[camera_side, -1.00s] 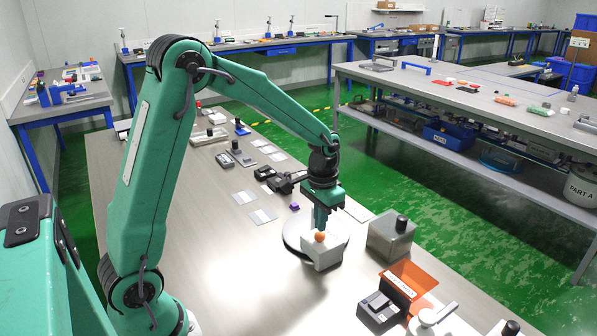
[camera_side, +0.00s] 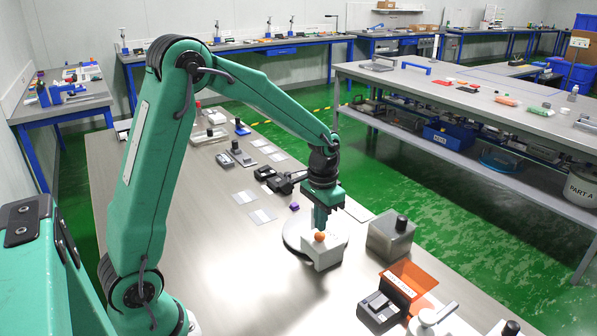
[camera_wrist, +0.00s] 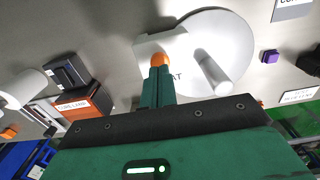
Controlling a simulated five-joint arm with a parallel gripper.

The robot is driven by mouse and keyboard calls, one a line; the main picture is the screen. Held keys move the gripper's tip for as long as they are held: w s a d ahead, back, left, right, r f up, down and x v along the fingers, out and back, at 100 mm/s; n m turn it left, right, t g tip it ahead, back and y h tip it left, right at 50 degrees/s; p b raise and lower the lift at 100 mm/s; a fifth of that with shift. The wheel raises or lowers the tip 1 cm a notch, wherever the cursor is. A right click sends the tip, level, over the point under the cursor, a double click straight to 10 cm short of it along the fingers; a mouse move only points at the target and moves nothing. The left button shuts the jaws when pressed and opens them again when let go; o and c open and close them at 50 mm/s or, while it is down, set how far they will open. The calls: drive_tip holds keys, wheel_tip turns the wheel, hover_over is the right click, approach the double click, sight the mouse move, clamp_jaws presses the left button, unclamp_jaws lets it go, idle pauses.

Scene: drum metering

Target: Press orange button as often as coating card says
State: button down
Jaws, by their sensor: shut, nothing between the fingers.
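The orange button (camera_side: 320,237) is a small round knob on top of a white block (camera_side: 322,256), in front of a pale round disc (camera_side: 291,232). My gripper (camera_side: 320,228) points down with its fingertips at the button; whether they touch it I cannot tell. In the wrist view the shut fingers (camera_wrist: 158,72) end right at the button (camera_wrist: 159,59), with nothing held. Lettering ending in "AT" shows partly beside the fingers. A grey card (camera_wrist: 293,9) at the top right is cut off, and I cannot tell whether it is the coating card.
A metal box with a black knob (camera_side: 391,238) stands right of the disc. An orange panel (camera_side: 408,281) labelled like a lamp stands at the front right. The table's left front is clear.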

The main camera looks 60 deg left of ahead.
sight(320, 234)
drive_tip(key=shift+f, duration=1.2)
idle(1.0)
drive_tip(key=shift+r, duration=3.55)
drive_tip(key=shift+r, duration=0.95)
drive_tip(key=shift+f, duration=0.15)
drive_tip(key=shift+f, duration=3.15)
